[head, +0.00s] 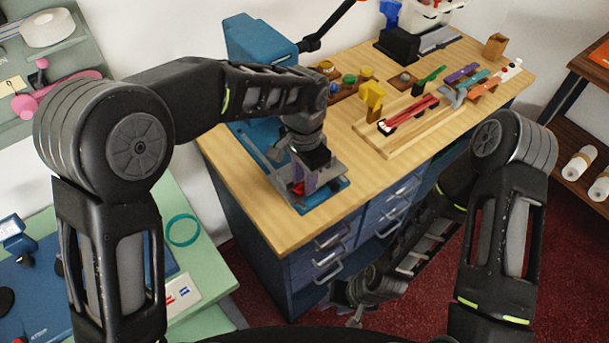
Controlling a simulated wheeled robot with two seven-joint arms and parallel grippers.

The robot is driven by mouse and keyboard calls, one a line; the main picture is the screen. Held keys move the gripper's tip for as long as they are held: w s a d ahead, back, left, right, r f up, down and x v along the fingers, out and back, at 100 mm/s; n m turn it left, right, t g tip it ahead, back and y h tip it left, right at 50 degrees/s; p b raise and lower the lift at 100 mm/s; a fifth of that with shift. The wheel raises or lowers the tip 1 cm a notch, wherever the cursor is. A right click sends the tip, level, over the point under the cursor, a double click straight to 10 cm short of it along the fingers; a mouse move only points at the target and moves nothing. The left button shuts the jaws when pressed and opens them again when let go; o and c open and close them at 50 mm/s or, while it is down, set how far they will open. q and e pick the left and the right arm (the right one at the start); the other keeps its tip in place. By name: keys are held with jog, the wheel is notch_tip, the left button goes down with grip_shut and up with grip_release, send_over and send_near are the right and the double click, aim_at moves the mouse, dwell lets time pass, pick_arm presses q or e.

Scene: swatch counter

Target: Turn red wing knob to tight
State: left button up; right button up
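A small red part (298,188), which looks like the red wing knob, shows at the front left of the counter, on a blue and grey fixture (328,195). My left gripper (306,183) points down right at it, and its fingers and the fixture hide most of it. I cannot tell whether the fingers touch or grip the red part. The knob's tight mark cannot be made out. My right gripper (350,303) hangs low in front of the drawers, away from the counter top, and its finger opening is unclear.
The wooden counter (264,211) has a blue machine (255,45) at its back left. A wooden board (400,138) with colored clamps, a yellow block (371,99) and several round knobs stand further right. Drawers with handles (335,238) face the red carpet. A green side table (207,272) is at left.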

pick_arm(q)
jog(key=shift+c, duration=0.5)
grip_shut()
jog(key=shift+d+m, duration=0.1)
jog(key=shift+m, duration=0.4)
jog(key=m, duration=0.2)
jog(key=shift+s+m, duration=0.15)
jog(key=shift+m, duration=0.15)
jog(key=m, duration=0.4)
jog(key=shift+s+d+r+b, duration=0.1)
jog(key=shift+s+b, duration=0.2)
jog(key=shift+b, duration=0.05)
jog(key=m, duration=0.5)
jog(key=shift+s+p, duration=0.25)
jog(key=shift+p, duration=0.05)
jog(key=m, duration=0.3)
jog(key=m+p, duration=0.1)
jog(key=m, duration=0.1)
jog(key=shift+s+a, duration=0.3)
jog(key=shift+m, duration=0.3)
